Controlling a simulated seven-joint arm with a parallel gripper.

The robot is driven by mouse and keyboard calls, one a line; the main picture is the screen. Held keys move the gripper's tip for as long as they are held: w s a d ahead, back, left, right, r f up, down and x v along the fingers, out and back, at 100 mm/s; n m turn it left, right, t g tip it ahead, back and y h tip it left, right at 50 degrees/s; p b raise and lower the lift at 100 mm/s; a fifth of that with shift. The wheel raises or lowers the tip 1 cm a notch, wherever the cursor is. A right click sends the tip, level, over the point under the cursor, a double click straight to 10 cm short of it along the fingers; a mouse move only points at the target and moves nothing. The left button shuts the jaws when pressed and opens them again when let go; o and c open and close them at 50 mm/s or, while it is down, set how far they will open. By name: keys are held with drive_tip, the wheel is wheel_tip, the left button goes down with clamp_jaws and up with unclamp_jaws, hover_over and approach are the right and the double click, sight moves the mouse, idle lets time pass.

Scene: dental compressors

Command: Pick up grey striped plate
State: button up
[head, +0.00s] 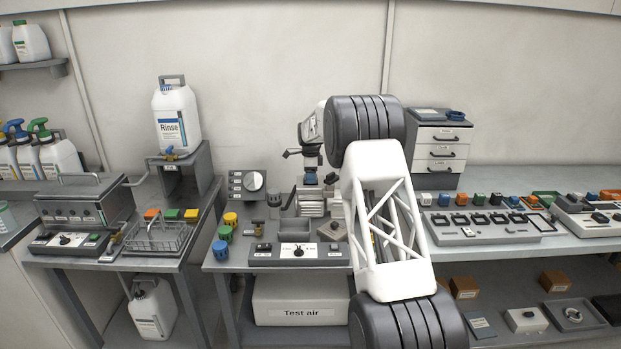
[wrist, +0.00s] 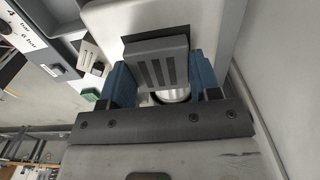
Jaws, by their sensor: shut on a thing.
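The grey striped plate (wrist: 157,65) shows in the wrist view as a small grey block with dark parallel stripes. It is in front of a dark-edged opening in a pale housing (wrist: 213,25); I cannot tell whether it still touches the housing. My gripper (wrist: 160,84) has its two blue fingers on either side of the plate and is shut on it. A round silver part (wrist: 172,96) shows just below the plate, partly hidden. In the head view my arm covers much of the work area, and I cannot make out the plate there.
In the wrist view a panel with bar markings (wrist: 24,22) and a green button (wrist: 91,95) lie left. In the head view a control box (head: 298,252) stands at the bench front, yellow and blue knobs (head: 221,240) left of it, a drawer unit (head: 441,150) behind right.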

drive_tip(key=shift+r, duration=1.45)
drive_tip(key=shift+s+r, duration=0.1)
drive_tip(key=shift+s, duration=0.05)
drive_tip(key=s+d+r, duration=0.1)
drive_tip(key=s+d, duration=0.1)
drive_tip(key=s, duration=1.3)
drive_tip(key=shift+s+d+r, duration=0.15)
drive_tip(key=shift+s+r, duration=0.05)
drive_tip(key=shift+s, duration=0.1)
